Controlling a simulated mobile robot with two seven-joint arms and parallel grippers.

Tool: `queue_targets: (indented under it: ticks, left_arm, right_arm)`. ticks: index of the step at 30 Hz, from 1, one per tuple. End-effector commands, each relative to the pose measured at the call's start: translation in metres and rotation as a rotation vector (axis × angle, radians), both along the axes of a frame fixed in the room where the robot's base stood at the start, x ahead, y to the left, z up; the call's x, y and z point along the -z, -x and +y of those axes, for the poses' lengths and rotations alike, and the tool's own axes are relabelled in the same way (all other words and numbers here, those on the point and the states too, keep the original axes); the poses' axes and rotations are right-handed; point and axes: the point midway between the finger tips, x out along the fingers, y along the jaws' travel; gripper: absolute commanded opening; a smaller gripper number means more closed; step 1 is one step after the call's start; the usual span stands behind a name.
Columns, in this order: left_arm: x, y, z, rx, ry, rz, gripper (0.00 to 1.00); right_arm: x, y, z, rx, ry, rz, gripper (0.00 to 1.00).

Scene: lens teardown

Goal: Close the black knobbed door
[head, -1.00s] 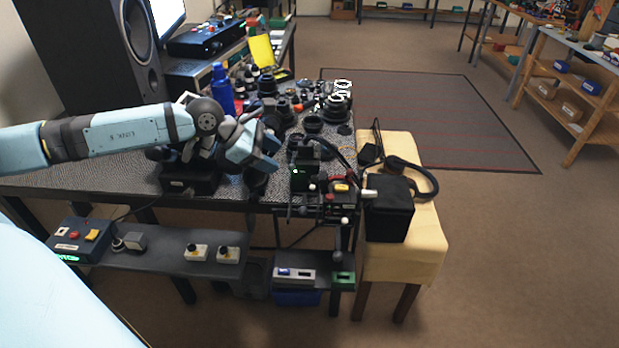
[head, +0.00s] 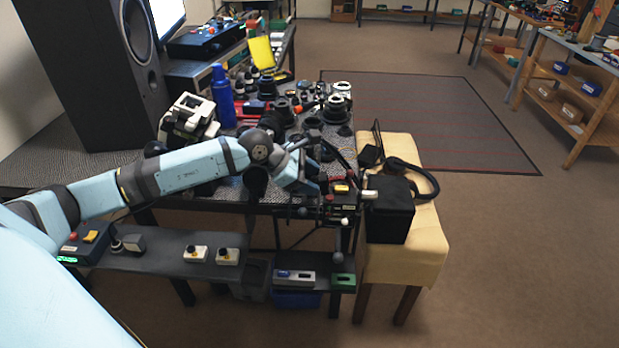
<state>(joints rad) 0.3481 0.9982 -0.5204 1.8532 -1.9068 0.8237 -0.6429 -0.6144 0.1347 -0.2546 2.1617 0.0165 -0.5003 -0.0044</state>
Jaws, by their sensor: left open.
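My left arm reaches in from the left, and its gripper (head: 316,184) is over the front right corner of the dark workbench (head: 150,195). The gripper is open, small in view and seen partly from behind. It covers much of the dark device at that corner. A black box-like piece (head: 390,212) with a pale knob (head: 370,195) on its left side is just right of the gripper, in front of the yellow-covered stool. I cannot tell for sure whether this is the black knobbed door or how far it stands open. My right gripper is not in view.
Small levers with ball ends (head: 345,221) stick out below the bench corner. Lens parts (head: 338,105) and a blue bottle (head: 222,98) crowd the bench top. Headphones (head: 425,178) lie on the yellow-covered stool (head: 428,250). A lower shelf (head: 165,245) carries switch boxes. Floor at right is clear.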

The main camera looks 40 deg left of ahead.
Motion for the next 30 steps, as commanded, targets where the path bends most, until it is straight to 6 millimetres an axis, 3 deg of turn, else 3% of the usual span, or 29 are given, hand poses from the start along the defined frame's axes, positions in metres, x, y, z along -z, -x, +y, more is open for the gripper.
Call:
queue_targets:
  ticks: [3,8,20,30]
  left_arm:
    - [0.000,0.000,0.000,0.000,0.000,0.000,0.52]
    - [0.000,0.000,0.000,0.000,0.000,0.000,0.15]
    - [-0.006,-0.001,-0.003,0.001,-0.050,0.030,0.15]
    - [-0.019,-0.009,-0.014,0.001,-0.264,0.159,0.15]
  right_arm:
    - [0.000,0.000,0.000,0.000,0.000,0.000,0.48]
    - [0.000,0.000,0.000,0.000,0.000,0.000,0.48]
    - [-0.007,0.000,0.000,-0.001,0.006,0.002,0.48]
    - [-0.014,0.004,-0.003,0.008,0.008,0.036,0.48]
